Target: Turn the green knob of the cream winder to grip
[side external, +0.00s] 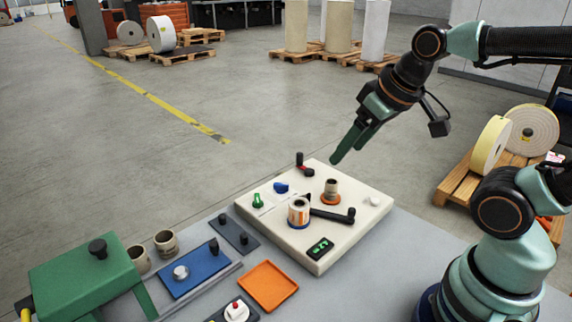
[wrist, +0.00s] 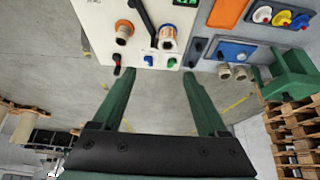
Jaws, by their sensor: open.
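The cream winder (side external: 352,197) lies on the grey table, and its panel shows upside down at the top of the wrist view (wrist: 96,22). Its green knob (side external: 257,200) sits on a white plate near the left corner, beside a blue knob (side external: 281,188). In the wrist view the green knob (wrist: 171,63) appears between the fingertips, closer to the right one. I cannot read its setting. My gripper (side external: 345,150) is open and empty, above and behind the winder's far edge, right of the green knob and apart from it. The wrist view also shows the spread fingers (wrist: 156,74).
The winder also carries a red-and-black lever (side external: 303,167), two spools (side external: 298,212), a black arm (side external: 333,214) and a green display (side external: 320,249). An orange tray (side external: 268,286), a blue plate (side external: 195,276) and a green machine (side external: 80,270) stand left. Air above the green knob is clear.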

